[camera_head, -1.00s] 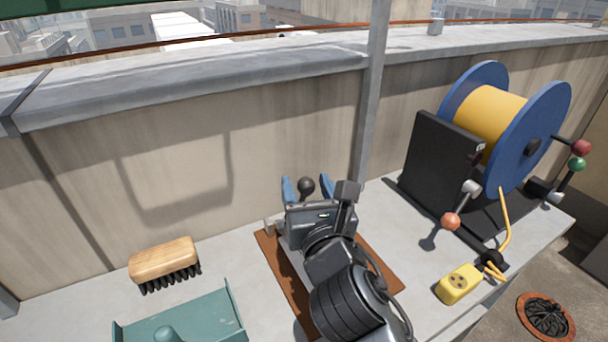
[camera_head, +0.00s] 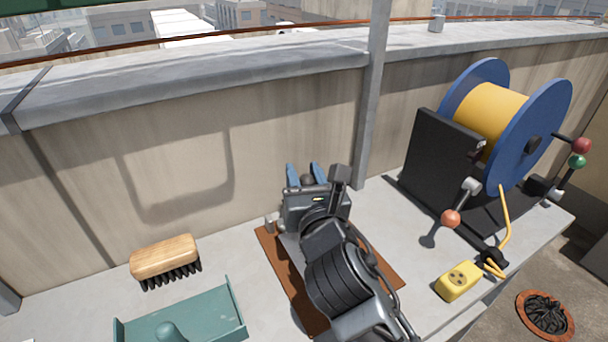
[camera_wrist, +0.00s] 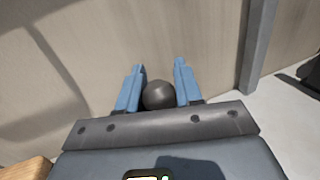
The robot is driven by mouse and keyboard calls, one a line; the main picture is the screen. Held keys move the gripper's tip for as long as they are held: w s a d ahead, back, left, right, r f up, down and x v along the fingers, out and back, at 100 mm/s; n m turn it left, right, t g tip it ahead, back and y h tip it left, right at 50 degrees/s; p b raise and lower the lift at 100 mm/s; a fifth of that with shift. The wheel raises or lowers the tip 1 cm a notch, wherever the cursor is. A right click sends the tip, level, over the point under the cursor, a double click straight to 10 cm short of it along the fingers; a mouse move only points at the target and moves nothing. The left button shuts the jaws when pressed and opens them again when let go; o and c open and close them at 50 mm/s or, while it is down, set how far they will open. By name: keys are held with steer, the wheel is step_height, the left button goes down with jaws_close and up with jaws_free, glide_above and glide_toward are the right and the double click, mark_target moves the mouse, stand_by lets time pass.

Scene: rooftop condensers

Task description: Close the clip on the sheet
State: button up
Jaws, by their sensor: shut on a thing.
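My gripper (camera_head: 305,172) is in the middle of the head view, over a rust-brown sheet (camera_head: 272,258) on the grey bench. Its two blue fingers are closed on a dark round knob (camera_head: 306,180). The wrist view shows the knob (camera_wrist: 158,95) between the fingers. The knob appears to belong to the clip, but my gripper and arm hide the rest of it. A small light metal piece (camera_head: 270,224) shows at the sheet's back left edge; I cannot tell whether it is part of the clip.
A wooden brush (camera_head: 164,256) and a teal tray (camera_head: 205,320) lie to the left. To the right stands a blue and yellow cable reel (camera_head: 492,115) with a yellow socket block (camera_head: 459,282) in front. A concrete wall (camera_head: 280,130) and a metal post (camera_head: 370,100) rise close behind.

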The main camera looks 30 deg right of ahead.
jaws_close()
steer(key=shift+f, duration=0.1)
steer(key=shift+s+f+t+b, duration=0.25)
steer(key=shift+t+b, duration=0.05)
steer(key=shift+b, duration=0.8)
steer(key=shift+s+r+t+b, duration=0.15)
steer(key=shift+s+t+b, duration=0.3)
steer(key=shift+b, duration=0.5)
steer(key=o, duration=0.8)
jaws_free()
steer(key=shift+b+v, duration=0.35)
steer(key=shift+v, duration=3.5)
steer(key=shift+a, duration=0.15)
